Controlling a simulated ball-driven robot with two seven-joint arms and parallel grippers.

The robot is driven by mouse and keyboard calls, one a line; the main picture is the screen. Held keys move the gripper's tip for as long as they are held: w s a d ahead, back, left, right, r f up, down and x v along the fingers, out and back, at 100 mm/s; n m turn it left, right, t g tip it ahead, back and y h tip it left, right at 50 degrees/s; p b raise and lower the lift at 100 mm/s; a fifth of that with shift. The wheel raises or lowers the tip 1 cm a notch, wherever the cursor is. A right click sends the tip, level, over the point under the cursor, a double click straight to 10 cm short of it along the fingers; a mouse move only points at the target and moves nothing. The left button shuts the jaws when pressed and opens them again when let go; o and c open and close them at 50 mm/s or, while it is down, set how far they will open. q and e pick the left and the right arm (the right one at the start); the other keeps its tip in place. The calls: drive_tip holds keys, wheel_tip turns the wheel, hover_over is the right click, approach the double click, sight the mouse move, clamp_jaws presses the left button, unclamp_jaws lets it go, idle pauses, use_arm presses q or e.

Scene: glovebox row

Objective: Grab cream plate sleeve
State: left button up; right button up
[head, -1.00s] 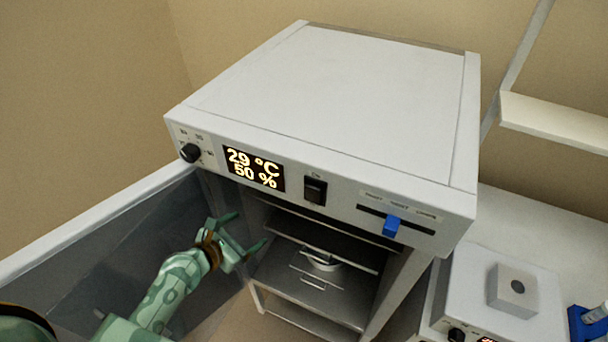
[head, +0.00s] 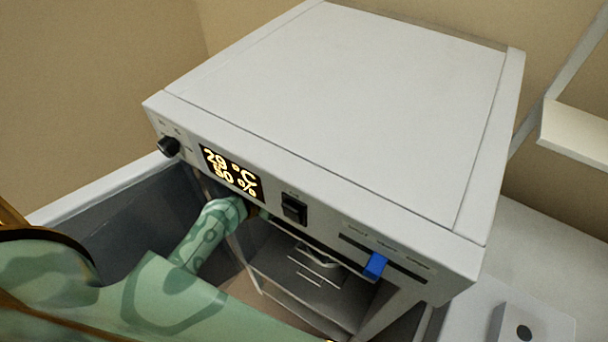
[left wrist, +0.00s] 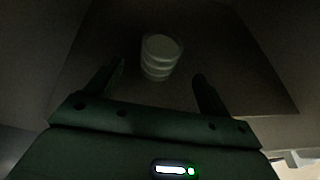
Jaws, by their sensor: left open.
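The cream plate sleeve (left wrist: 161,58) shows in the left wrist view as a short, pale, ridged cylinder on a dark shelf inside the cabinet. It lies ahead of my left gripper (left wrist: 159,72), roughly centred between the two spread fingers. The gripper is open and empty; I see no contact with the sleeve. In the head view my left arm reaches in under the cabinet's front panel, and the gripper is mostly hidden there. The sleeve does not show in the head view. My right gripper is not in view.
The white cabinet (head: 345,105) has its door (head: 100,205) swung open at left. Inside are metal shelves (head: 290,262), with a pale round item (head: 322,260) partly visible. A white device (head: 530,325) stands at lower right.

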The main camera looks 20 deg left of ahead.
use_arm(q)
drive_tip(key=shift+x, duration=1.1)
drive_tip(key=b+x, duration=0.2)
drive_tip(key=x, duration=0.4)
drive_tip(key=shift+s+f, duration=0.1)
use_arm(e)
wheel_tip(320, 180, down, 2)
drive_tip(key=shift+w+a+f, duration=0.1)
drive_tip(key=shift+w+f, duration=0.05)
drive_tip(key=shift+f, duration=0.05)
use_arm(q)
drive_tip(key=c, duration=1.1)
